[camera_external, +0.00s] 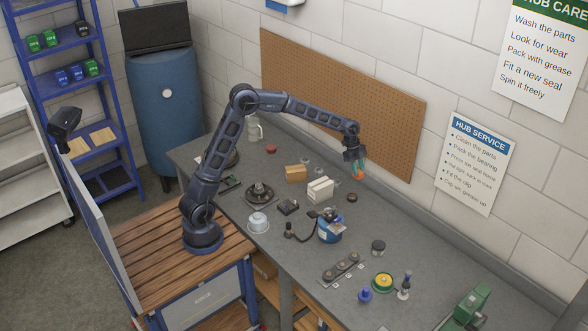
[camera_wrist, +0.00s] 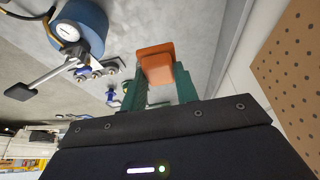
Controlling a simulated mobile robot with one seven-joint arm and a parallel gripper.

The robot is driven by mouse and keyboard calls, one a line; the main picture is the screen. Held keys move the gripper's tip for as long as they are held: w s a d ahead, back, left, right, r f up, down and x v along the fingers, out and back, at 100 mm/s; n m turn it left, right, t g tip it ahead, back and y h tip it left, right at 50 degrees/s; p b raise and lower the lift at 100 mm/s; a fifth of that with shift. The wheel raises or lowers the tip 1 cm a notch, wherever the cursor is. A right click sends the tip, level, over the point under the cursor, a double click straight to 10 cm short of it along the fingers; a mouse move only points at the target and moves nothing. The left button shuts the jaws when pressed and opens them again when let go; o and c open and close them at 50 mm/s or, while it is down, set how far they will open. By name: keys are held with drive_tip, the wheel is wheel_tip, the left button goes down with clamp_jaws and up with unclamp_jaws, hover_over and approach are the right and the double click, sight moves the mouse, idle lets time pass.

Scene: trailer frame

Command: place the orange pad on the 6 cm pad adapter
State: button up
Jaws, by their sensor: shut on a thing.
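My gripper (camera_external: 356,160) is raised over the back of the grey bench, near the pegboard. In the wrist view its green fingers (camera_wrist: 160,88) are shut on the orange pad (camera_wrist: 155,62), a blocky piece held at the fingertips. The pad also shows in the external view (camera_external: 359,174), hanging clear of the bench. A dark rack with several round pieces (camera_external: 342,267) lies near the bench's front edge with small white labels before it. I cannot tell which piece is the 6 cm pad adapter. The pad and the rack are well apart.
A blue can with a gauge (camera_external: 330,229) stands between my gripper and the rack. White and cardboard boxes (camera_external: 320,189) sit left of my gripper.

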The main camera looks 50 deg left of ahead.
drive_tip(key=s+d, duration=0.4)
drive_tip(key=d, duration=0.9)
drive_tip(key=r, duration=0.1)
hover_over(381, 246)
drive_tip(key=a, duration=0.2)
wheel_tip(381, 246, down, 19)
drive_tip(key=shift+w+f, duration=0.1)
drive_tip(key=shift+f, duration=0.1)
drive_tip(key=o, duration=1)
drive_tip(key=shift+c, duration=0.2)
